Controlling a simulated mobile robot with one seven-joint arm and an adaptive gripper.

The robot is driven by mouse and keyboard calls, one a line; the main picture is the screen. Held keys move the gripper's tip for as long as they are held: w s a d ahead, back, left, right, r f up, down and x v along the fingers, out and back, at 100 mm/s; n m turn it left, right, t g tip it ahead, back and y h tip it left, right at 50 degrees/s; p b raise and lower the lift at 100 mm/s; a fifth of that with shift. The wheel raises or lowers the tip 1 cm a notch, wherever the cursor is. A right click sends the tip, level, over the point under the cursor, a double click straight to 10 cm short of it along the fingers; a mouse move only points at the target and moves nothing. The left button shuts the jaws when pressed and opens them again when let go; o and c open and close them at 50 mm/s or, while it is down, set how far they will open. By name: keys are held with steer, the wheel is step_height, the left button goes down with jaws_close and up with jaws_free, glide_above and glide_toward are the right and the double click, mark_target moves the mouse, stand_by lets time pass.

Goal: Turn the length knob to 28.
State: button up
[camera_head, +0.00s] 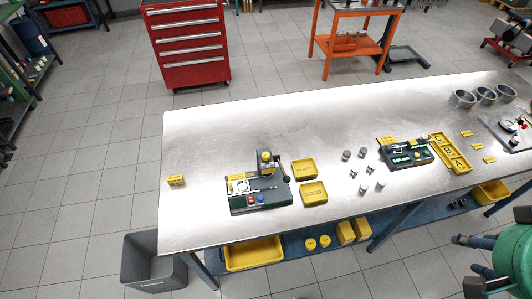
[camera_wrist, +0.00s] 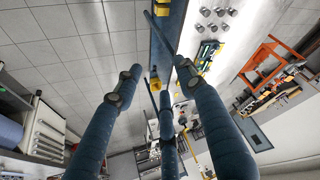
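No length knob can be made out for certain. A dark device (camera_head: 258,188) with a yellow-topped column, a lever, and red and blue buttons stands on the table's front left part. A second dark device (camera_head: 404,153) with a lit green display stands further right; its reading is too small to tell. It also seems to show in the wrist view (camera_wrist: 208,52). My gripper (camera_wrist: 158,72) has its blue-grey fingers spread, with nothing seen held. It is away from both devices. In the head view, parts of my arm show at the lower right edge.
The metal table (camera_head: 220,130) has free room at its back and left. Yellow trays marked GOOD (camera_head: 313,192) and REJECT (camera_head: 303,168), several small metal parts (camera_head: 362,153), a yellow divided tray (camera_head: 450,153) and metal cups (camera_head: 486,95) stand on it. A grey bin (camera_head: 152,266) is on the floor.

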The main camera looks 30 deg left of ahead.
steer(key=w+a+r+g+y+p, duration=0.1)
steer(key=w+a+r+g+p, duration=0.15)
steer(key=w+a, duration=0.7)
steer(key=m+g+h+p, duration=0.1)
steer(key=m+g+p, duration=0.2)
steer(key=p, duration=0.4)
glide_above(266, 154)
step_height(266, 154, down, 11)
steer(key=shift+s, duration=0.1)
steer(key=shift+f, duration=0.1)
step_height(266, 154, down, 14)
steer(key=shift+d+r, duration=0.1)
steer(key=shift+r, duration=0.05)
jaws_close()
